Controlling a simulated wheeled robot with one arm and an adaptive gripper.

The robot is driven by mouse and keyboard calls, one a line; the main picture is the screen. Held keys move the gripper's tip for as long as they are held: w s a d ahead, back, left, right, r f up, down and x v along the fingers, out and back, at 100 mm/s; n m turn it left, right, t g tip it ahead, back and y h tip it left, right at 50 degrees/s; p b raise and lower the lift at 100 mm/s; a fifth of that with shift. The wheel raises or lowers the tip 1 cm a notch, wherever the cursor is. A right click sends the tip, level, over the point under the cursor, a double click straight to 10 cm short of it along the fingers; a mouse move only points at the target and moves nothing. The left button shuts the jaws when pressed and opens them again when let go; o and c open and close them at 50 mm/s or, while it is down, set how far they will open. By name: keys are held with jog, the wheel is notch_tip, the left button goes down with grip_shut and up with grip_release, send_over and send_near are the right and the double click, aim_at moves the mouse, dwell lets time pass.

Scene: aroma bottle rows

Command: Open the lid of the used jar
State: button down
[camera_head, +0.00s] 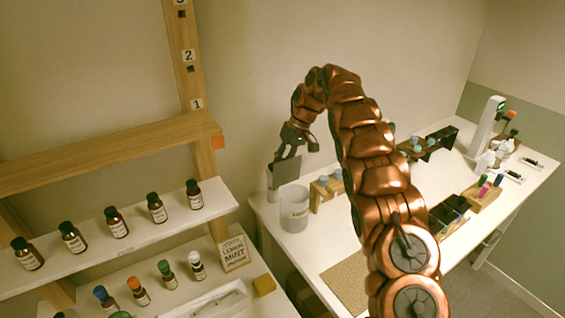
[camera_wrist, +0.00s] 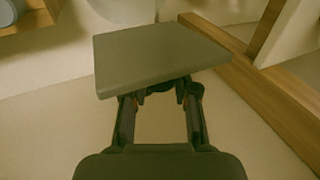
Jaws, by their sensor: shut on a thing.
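A pale round jar (camera_head: 294,212) with a small dark-lettered label stands at the left end of the long white table; the lettering is too small to read surely. My gripper (camera_head: 288,157) is above and slightly left of this jar, shut on a flat grey square lid (camera_head: 287,172). The lid hangs steeply tilted at the jar's upper left, and I cannot tell whether it touches the rim. In the wrist view the lid (camera_wrist: 158,52) lies across the fingertips of my gripper (camera_wrist: 158,92). The jar's inside is not visible.
A wooden shelf (camera_head: 120,160) with several brown bottles stands at left. A wooden holder (camera_head: 325,193) with blue-capped bottles is right of the jar. Dark trays (camera_head: 448,214) and a white stand (camera_head: 487,125) are farther right. A woven mat (camera_head: 345,282) lies in front.

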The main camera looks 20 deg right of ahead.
jog(key=c, duration=0.9)
grip_release()
jog(key=shift+s+d, duration=0.1)
